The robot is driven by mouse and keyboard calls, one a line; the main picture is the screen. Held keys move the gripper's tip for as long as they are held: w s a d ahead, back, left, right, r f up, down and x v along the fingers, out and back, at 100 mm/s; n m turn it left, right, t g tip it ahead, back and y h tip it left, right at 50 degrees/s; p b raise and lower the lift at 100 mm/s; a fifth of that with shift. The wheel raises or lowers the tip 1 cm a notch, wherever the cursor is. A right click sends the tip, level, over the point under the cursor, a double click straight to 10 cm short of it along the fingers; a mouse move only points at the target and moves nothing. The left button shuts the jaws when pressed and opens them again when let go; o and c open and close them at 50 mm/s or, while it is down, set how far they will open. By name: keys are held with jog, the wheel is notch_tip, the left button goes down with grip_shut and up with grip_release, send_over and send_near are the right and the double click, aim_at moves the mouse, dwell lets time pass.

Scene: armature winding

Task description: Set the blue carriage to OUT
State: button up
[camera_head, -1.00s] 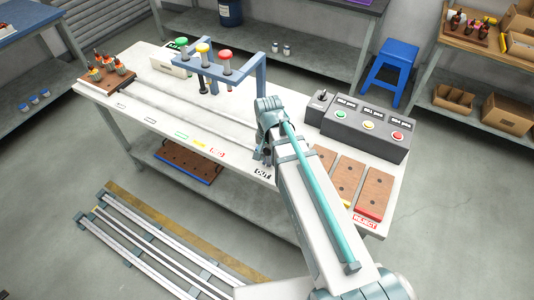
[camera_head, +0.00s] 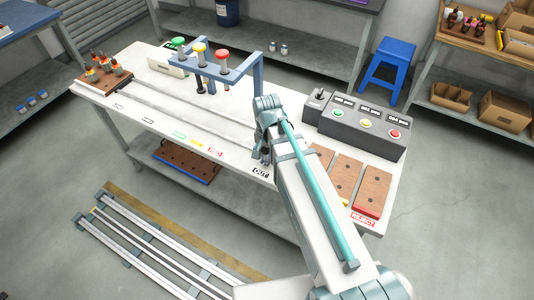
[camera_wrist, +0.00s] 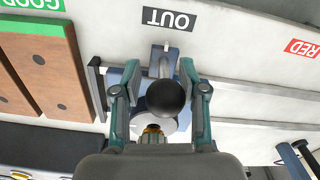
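The blue carriage (camera_wrist: 130,76) shows in the wrist view as a blue block with a grey bar and a round black knob (camera_wrist: 166,99). It sits beside the black OUT label (camera_wrist: 168,19), and its bar lies roughly in line with the label. My gripper (camera_wrist: 161,92) has its fingers apart, one on each side of the knob, with visible gaps. In the head view my gripper (camera_head: 265,154) is at the bench edge by the OUT label (camera_head: 261,172), and my arm hides most of the carriage.
A blue gantry (camera_head: 222,70) with coloured knobs stands over the rails to the left. A grey control box (camera_head: 352,127) with buttons is to the right. Brown boards (camera_head: 345,176) lie beside GOOD (camera_wrist: 32,4) and REJECT (camera_head: 362,220) labels. A RED label (camera_wrist: 302,47) is farther along the edge.

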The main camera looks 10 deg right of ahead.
notch_tip(320, 180, up, 12)
jog(key=shift+f, duration=0.1)
dwell(0.5)
